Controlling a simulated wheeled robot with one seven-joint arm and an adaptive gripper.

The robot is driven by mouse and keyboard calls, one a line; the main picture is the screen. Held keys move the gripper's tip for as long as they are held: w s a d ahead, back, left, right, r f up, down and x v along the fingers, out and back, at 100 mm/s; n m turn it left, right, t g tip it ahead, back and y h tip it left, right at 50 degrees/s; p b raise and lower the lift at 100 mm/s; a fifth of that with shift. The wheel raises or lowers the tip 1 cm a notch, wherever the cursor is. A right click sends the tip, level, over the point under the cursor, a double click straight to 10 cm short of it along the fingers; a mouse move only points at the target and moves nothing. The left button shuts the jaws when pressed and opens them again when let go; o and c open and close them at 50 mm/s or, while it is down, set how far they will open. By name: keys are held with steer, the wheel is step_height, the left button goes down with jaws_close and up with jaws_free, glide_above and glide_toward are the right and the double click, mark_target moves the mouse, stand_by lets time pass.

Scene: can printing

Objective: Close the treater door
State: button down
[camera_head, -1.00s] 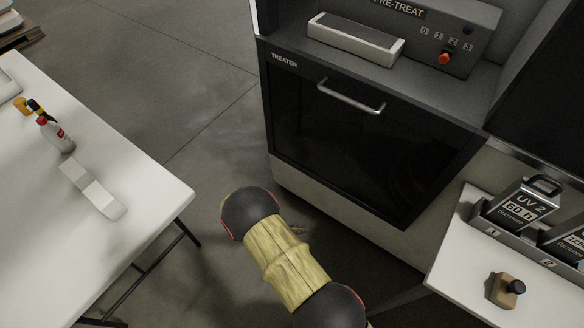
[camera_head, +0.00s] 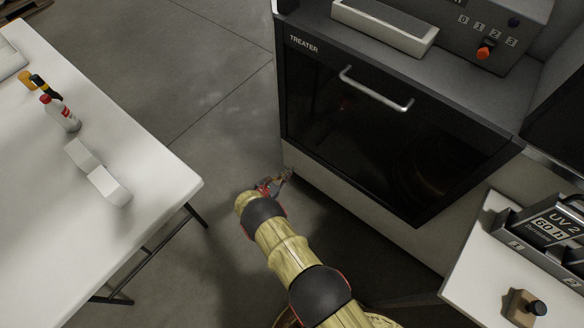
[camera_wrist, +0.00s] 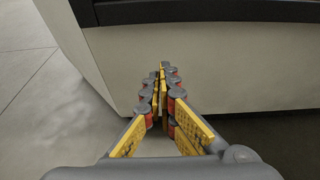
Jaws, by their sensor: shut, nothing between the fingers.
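The treater door (camera_head: 370,140) is a dark glass panel on the front of the black-and-white treater, with a pale bar handle (camera_head: 375,92) near its top. It looks level with the cabinet front; I cannot tell whether a small gap is left. My gripper (camera_head: 283,178) is low beside the lower left corner of the treater, below the door and away from the handle. In the wrist view, my gripper (camera_wrist: 163,75) has its fingers together with nothing between them, pointing at the pale lower panel (camera_wrist: 215,65). The door's dark lower edge (camera_wrist: 200,10) crosses the top there.
A white table (camera_head: 110,235) with a bottle (camera_head: 62,115) and white blocks (camera_head: 108,186) stands at left. A pale side table (camera_head: 490,265) with a UV 2 box (camera_head: 560,228) stands at right. Grey floor (camera_head: 205,85) lies open between table and treater.

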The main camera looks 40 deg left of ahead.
steer(key=w+r+b, duration=0.1)
steer(key=w+b, duration=0.2)
steer(key=w, duration=0.5)
steer(key=shift+a, duration=0.35)
